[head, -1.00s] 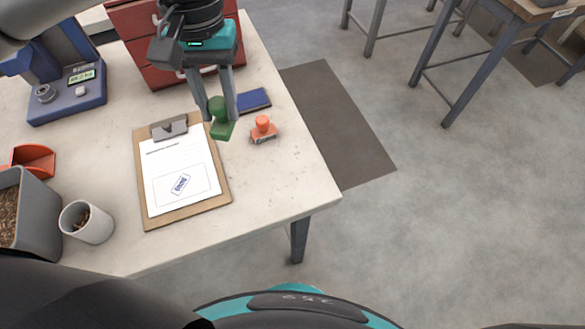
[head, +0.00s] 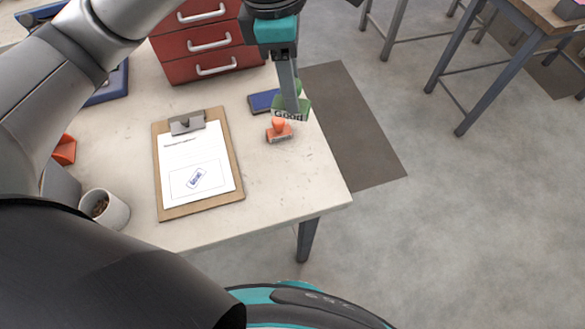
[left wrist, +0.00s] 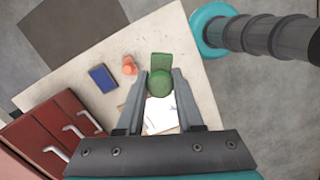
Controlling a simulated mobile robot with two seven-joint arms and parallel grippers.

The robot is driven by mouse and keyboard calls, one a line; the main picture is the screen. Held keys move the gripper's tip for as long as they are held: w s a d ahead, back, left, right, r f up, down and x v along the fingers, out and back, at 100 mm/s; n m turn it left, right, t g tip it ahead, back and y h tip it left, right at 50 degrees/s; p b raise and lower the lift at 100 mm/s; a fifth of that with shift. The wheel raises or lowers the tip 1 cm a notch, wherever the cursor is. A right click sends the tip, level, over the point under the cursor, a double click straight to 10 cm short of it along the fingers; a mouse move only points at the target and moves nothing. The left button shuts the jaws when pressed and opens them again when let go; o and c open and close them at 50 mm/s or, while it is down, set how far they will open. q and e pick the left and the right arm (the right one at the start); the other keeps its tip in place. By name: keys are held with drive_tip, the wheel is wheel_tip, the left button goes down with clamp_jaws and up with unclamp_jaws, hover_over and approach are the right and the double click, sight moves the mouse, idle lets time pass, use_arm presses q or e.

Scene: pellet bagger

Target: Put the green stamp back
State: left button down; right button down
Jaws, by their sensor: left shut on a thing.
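My left gripper (head: 291,104) is shut on the green stamp (head: 304,106) near the right edge of the table. The stamp's side bears the word "Good". In the left wrist view the green stamp (left wrist: 161,62) sits between the two fingertips (left wrist: 160,84). It looks held above the tabletop, though the exact height is hard to tell. The orange stamp (head: 278,130) stands on the table just below it in the picture. The blue ink pad (head: 263,101) lies to its left. My right gripper is not in view.
The clipboard (head: 240,190) holds a sheet with a blue stamp print. A red drawer cabinet (head: 185,70) stands at the back. A white cup (head: 116,213) is at the front left. The tabletop (head: 290,180) right of the clipboard is mostly clear.

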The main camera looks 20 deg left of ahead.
use_arm(q)
drive_tip(key=shift+d+r+n, duration=0.1)
drive_tip(key=shift+n, duration=0.6)
wheel_tip(320, 180, down, 20)
drive_tip(key=b, duration=0.2)
drive_tip(key=shift+b, duration=0.35)
drive_tip(key=c, duration=0.5)
unclamp_jaws()
drive_tip(key=shift+c, duration=0.2)
wheel_tip(320, 180, up, 12)
drive_tip(key=a+p, duration=0.1)
drive_tip(key=shift+s+a, duration=0.25)
